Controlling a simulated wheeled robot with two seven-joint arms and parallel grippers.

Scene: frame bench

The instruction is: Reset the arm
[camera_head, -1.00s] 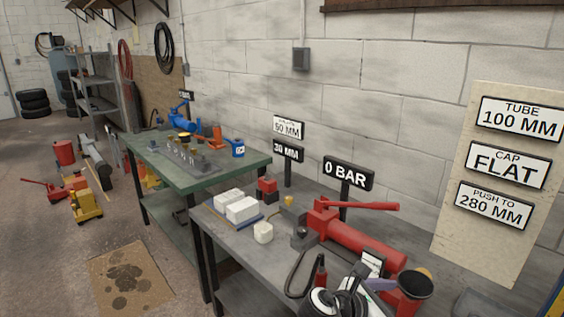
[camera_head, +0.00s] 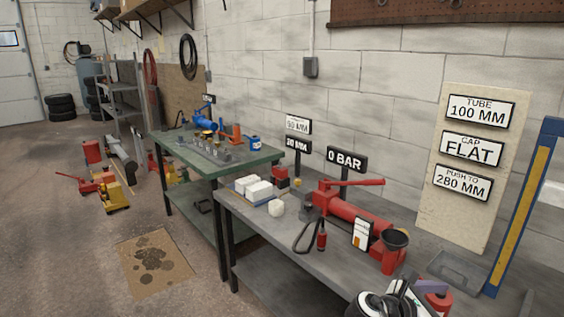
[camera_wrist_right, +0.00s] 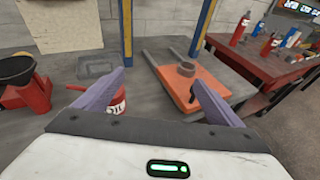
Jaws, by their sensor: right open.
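My right arm shows at the bottom of the head view as a white and black wrist (camera_head: 385,300), low over the near end of the grey bench (camera_head: 300,250). In the right wrist view my right gripper (camera_wrist_right: 160,88) is open, its two purple fingers spread wide with nothing held between them. My left gripper is in neither view.
A red hand pump (camera_head: 350,215) with a black funnel (camera_head: 395,238) stands on the bench. A grey tray (camera_head: 455,272) lies right of it. A blue post (camera_head: 525,205) rises at the right.

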